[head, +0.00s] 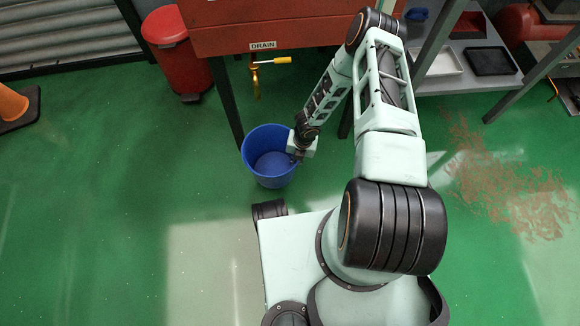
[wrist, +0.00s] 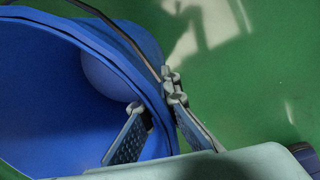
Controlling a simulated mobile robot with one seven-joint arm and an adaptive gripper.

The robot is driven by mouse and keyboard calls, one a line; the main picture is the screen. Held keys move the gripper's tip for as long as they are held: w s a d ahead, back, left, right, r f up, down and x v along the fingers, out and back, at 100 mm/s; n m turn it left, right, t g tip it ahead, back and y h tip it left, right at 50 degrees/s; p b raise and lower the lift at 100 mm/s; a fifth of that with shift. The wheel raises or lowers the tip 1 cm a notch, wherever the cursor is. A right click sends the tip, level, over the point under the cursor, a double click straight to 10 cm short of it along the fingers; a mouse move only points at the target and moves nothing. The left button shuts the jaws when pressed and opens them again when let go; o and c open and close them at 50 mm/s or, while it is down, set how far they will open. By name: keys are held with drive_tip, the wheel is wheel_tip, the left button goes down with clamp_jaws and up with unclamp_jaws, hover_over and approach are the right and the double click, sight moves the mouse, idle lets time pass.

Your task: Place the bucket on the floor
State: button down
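The blue bucket (head: 268,162) is in the middle of the head view, mouth up, to the left of my gripper. It looks empty. My gripper (head: 298,150) is at the bucket's right rim. In the wrist view, the bucket (wrist: 60,110) fills the left side. One finger of my gripper (wrist: 157,108) is inside the wall and the other outside, close against it, so it looks shut on the rim. A thin dark handle curves near the rim. The green floor (head: 110,215) surrounds the bucket; whether its base touches the floor is hard to tell.
A red bin (head: 180,55) is at back left, and an orange cone (head: 12,103) at far left. Brown stains (head: 500,180) mark the floor at right. The left floor is clear.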

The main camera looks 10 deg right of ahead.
drive_tip(key=a+f, duration=0.1)
drive_tip(key=w+f+b, duration=0.1)
drive_tip(key=shift+w+a+f, duration=0.1)
drive_tip(key=shift+a+f, duration=0.2)
drive_tip(key=shift+a, duration=0.05)
drive_tip(key=shift+w+a+f+b, duration=0.15)
drive_tip(key=shift+f+b, duration=0.55)
drive_tip(key=shift+f, duration=0.85)
drive_tip(key=shift+f, duration=0.15)
drive_tip(key=c, duration=2.2)
unclamp_jaws()
drive_tip(key=shift+o, duration=0.2)
wheel_tip(320, 180, up, 12)
drive_tip(key=d+p, duration=0.1)
drive_tip(key=p, duration=0.3)
drive_tip(key=shift+s+d+p, duration=0.15)
drive_tip(key=shift+s+p, duration=0.15)
